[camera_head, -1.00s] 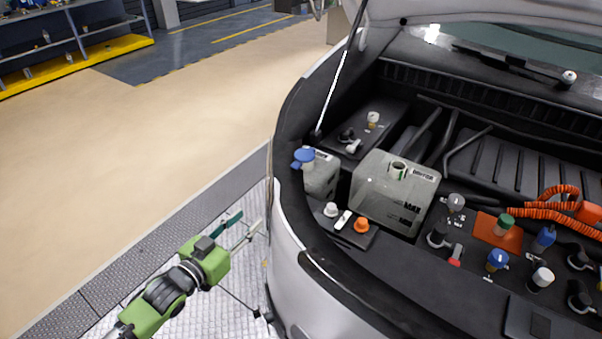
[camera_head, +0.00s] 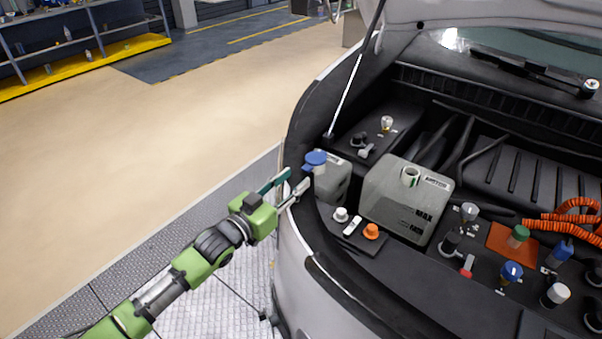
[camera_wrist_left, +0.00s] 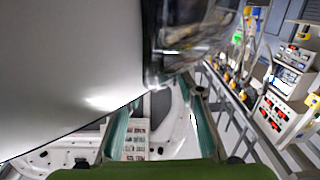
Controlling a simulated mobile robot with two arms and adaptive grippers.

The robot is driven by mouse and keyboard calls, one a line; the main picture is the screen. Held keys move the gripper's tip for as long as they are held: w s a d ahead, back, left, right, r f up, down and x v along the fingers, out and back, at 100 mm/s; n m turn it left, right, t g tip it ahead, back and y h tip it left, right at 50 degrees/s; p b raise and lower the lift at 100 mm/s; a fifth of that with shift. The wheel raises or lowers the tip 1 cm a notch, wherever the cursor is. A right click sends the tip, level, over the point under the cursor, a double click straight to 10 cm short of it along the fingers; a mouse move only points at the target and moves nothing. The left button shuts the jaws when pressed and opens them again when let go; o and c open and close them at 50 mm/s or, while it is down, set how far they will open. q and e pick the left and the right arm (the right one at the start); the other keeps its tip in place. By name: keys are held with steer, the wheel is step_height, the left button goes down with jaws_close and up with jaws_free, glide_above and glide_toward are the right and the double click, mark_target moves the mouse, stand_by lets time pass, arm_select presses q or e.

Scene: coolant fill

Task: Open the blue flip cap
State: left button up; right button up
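The blue flip cap (camera_head: 316,158) sits on top of the small grey tank (camera_head: 333,182) at the left edge of the engine bay. I cannot make out its hinge or lip clearly. My left gripper (camera_head: 298,176) is open and empty, with a teal finger and a pale finger apart. Its fingertips are just left of and below the cap in the head view, and no contact shows. In the left wrist view the open gripper (camera_wrist_left: 163,100) has nothing between its fingers that I can identify as the cap. My right gripper is not in view.
The car's pale body edge (camera_head: 305,262) lies close to my left gripper. A larger grey coolant tank (camera_head: 388,203) stands right of the small one. An orange cap (camera_head: 371,231) and a white cap (camera_head: 341,214) are in front. A prop rod (camera_head: 353,85) rises behind. Open floor lies left.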

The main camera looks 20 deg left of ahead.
mark_target(313, 162)
arm_select(q)
steer(key=shift+x, duration=2)
steer(key=shift+s, duration=0.1)
jaws_close()
